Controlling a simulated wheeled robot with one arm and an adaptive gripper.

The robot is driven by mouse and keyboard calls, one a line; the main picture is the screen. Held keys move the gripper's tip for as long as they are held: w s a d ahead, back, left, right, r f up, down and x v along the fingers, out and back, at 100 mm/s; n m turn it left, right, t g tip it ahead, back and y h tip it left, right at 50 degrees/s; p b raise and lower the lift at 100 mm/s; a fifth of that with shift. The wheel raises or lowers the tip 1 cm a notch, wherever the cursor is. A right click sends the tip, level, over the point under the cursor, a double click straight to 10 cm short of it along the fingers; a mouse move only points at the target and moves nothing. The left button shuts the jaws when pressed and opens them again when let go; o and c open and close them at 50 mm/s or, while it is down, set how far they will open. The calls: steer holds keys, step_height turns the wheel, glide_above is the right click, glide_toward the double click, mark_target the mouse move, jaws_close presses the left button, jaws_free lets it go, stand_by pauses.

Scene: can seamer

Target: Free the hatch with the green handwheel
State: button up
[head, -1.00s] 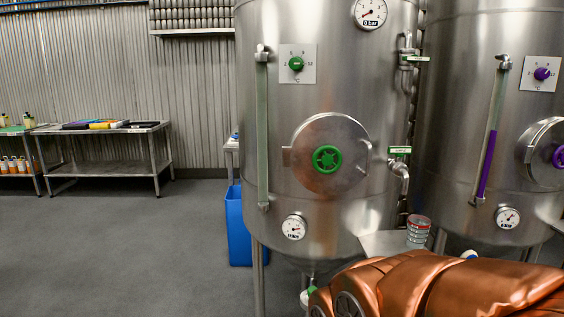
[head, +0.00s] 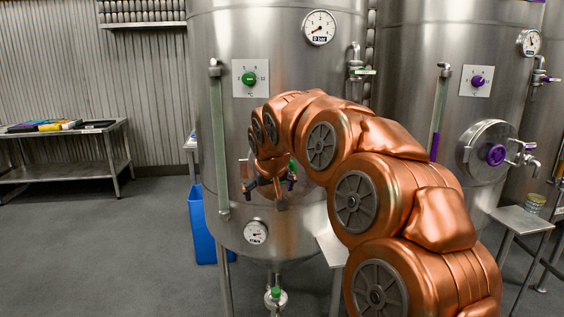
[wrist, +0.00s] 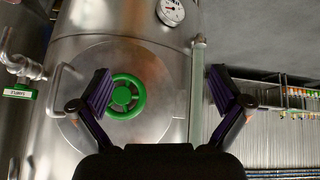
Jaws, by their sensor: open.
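The green handwheel (wrist: 122,96) is at the centre of the round steel hatch (wrist: 155,66) in the wrist view. It shows between my open fingers, nearer the left one and partly behind its tip. My gripper (wrist: 161,90) is open and empty, with the hatch face ahead of it. In the head view my gripper (head: 266,192) is in front of the tank's hatch. My arm hides most of the hatch there, and only a bit of the green handwheel (head: 291,169) shows. I cannot see any contact with the wheel.
The steel tank (head: 230,125) carries a green knob (head: 249,79), a sight tube (head: 219,150) and gauges. A tank to the right has a purple handwheel (head: 495,154). A blue bin (head: 201,228) and a table (head: 70,140) stand left. The floor (head: 100,250) at left is clear.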

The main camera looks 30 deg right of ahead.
steer(key=m+t+h+p, duration=0.1)
glide_toward(282, 184)
step_height(282, 184, up, 2)
steer(key=w+d, duration=0.1)
steer(key=w, duration=0.1)
steer(key=shift+p+x, duration=1)
steer(key=shift+x, duration=2.9)
steer(key=shift+w+d+r, duration=0.15)
steer(key=shift+r, duration=0.05)
steer(key=shift+c, duration=0.3)
steer(key=c, duration=0.8)
